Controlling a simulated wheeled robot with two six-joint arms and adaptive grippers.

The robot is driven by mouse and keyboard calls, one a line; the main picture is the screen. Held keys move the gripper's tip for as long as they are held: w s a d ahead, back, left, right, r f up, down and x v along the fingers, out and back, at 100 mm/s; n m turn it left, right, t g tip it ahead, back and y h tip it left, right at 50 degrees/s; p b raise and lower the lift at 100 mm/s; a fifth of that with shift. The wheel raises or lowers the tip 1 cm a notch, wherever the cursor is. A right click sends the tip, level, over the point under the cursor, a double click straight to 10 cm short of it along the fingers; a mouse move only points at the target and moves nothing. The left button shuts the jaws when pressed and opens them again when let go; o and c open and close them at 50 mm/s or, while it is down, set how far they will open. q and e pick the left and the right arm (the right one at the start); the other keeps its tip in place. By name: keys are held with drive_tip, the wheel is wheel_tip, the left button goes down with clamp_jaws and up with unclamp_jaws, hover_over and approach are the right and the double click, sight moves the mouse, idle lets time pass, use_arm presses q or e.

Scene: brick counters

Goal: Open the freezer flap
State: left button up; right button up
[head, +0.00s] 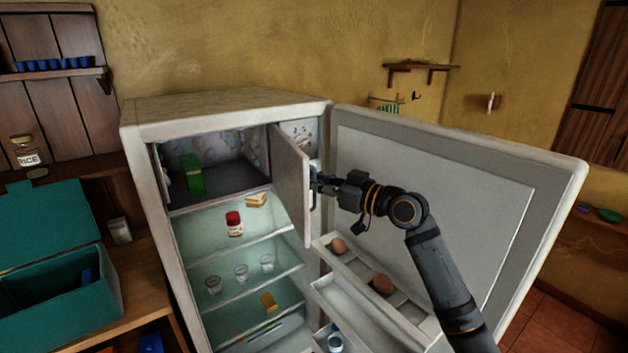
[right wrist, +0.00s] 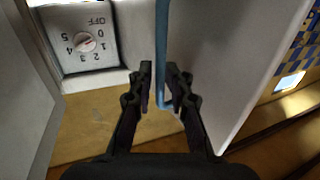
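The freezer flap (head: 290,182) is a pale panel at the top of the white fridge (head: 225,112). It stands swung out from the freezer compartment (head: 230,178), whose inside shows with a green box (head: 192,175) in it. The flap's blue upright handle (head: 314,200) is on its right side. My right gripper (head: 316,183) is at this handle. In the right wrist view the fingers (right wrist: 159,88) are closed in on both sides of the blue handle (right wrist: 162,45). The pale flap also shows there (right wrist: 215,60). My left gripper is out of view.
The fridge door (head: 440,210) stands wide open to the right, with eggs (head: 383,285) in its rack, close under my right arm. Shelves below the freezer hold a red-capped jar (head: 234,224) and cups (head: 240,272). A teal box (head: 60,300) is at left.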

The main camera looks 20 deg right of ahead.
drive_tip(key=shift+s+r, duration=0.1)
drive_tip(key=v, duration=0.7)
drive_tip(key=shift+s+d, duration=0.15)
idle(0.3)
idle(0.3)
